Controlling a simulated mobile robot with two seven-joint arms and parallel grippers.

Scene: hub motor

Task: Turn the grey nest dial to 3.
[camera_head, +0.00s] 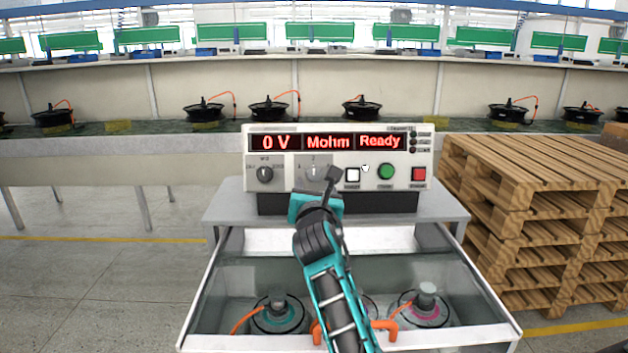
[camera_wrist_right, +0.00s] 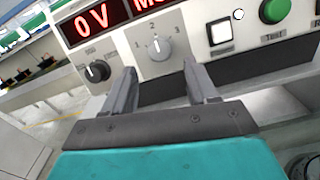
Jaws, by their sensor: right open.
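The grey nest dial (camera_wrist_right: 161,49) sits on a grey plate on the tester's front, with the marks 1, 2 and 3 around it. Its pointer looks turned up toward the 2. My right gripper (camera_wrist_right: 160,67) is open and empty, its two fingers pointing at the panel to either side of the dial and just below it. They look apart from the dial. My left gripper is not in view.
The tester (camera_head: 340,130) reads "0 V Mohm Ready". Left of the nest dial is a black knob (camera_head: 265,174); to the right are white (camera_head: 352,175), green (camera_head: 386,172) and red (camera_head: 418,174) buttons. Below is an open drawer (camera_head: 203,300) with hub motors. Wooden pallets (camera_head: 540,200) stand right.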

